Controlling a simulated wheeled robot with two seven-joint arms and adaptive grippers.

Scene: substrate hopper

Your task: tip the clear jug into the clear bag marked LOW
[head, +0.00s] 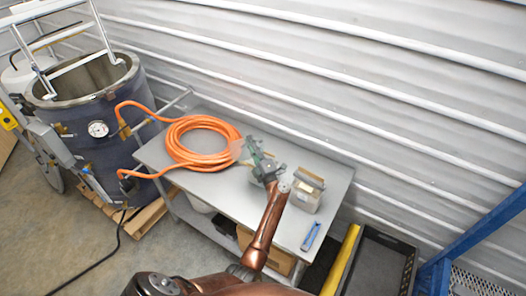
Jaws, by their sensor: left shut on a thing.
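My left gripper (254,153) is over the grey table and shut on a pale see-through thing, which looks like the clear jug (241,150). The jug's outline is faint against the orange hose and tabletop, and I cannot tell its tilt or whether anything is in it. A small clear container with brownish contents and a grey top (305,190) stands right of the gripper, apart from it. It may be the clear bag, but no LOW mark can be read. My right gripper is not in view.
A coiled orange hose (181,147) lies on the grey table (225,190), running to a large dark drum (95,125) with a gauge at left. A blue tool (311,236) lies near the table's right end. A black crate (378,262) and blue frame stand at right. The corrugated wall is close behind.

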